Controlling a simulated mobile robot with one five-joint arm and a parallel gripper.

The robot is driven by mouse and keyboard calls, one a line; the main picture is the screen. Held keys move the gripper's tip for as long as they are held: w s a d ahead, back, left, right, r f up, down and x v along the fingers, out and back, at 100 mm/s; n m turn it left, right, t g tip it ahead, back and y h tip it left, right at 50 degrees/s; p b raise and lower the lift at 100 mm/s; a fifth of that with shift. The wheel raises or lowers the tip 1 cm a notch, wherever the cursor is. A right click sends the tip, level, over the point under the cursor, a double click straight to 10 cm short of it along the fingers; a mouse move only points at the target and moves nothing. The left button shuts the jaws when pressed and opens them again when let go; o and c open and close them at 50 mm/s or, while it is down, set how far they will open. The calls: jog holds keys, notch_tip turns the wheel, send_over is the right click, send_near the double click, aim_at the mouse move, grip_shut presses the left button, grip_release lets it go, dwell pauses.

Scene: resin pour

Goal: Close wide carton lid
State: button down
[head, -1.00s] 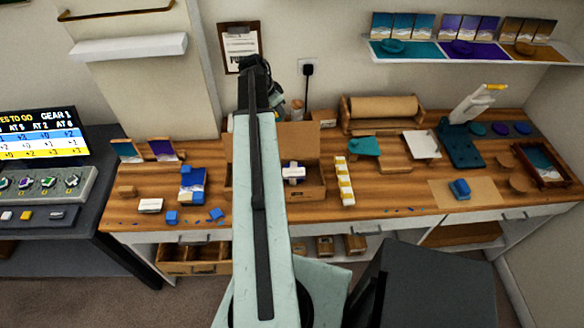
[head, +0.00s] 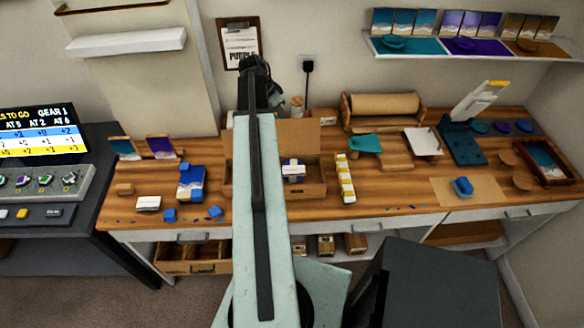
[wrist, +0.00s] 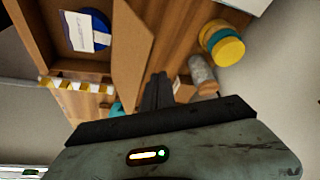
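The wide carton (head: 308,192) is a brown box on the wooden bench, partly hidden behind my arm. Its lid (head: 300,136) stands up at the back edge, so the carton is open. A blue item with a white band (head: 293,171) sits inside. In the wrist view the carton wall (wrist: 36,38) is at upper left, with the raised lid (wrist: 131,55) beside it. My gripper (wrist: 158,88) points down behind the lid, its dark fingers together with nothing visible between them. I cannot tell whether it touches the lid. In the head view the fingertips are hidden.
A row of yellow-and-white blocks (head: 345,180) stands just right of the carton. A paper roll (head: 384,108) is at the back. Jars (wrist: 222,44) stand behind the lid near the wall. A blue box (head: 191,184) and small blue pieces lie to the left.

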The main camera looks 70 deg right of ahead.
notch_tip(320, 180, down, 5)
jog(key=b, duration=0.4)
jog(key=shift+r, duration=0.2)
jog(key=shift+s+a, duration=0.6)
jog(key=shift+a, duration=0.85)
jog(key=shift+s+a, duration=0.55)
jog(key=shift+a, duration=0.9)
jog(key=shift+s+a, duration=0.6)
jog(key=shift+a, duration=0.85)
notch_tip(320, 180, up, 9)
jog(key=p, duration=0.9)
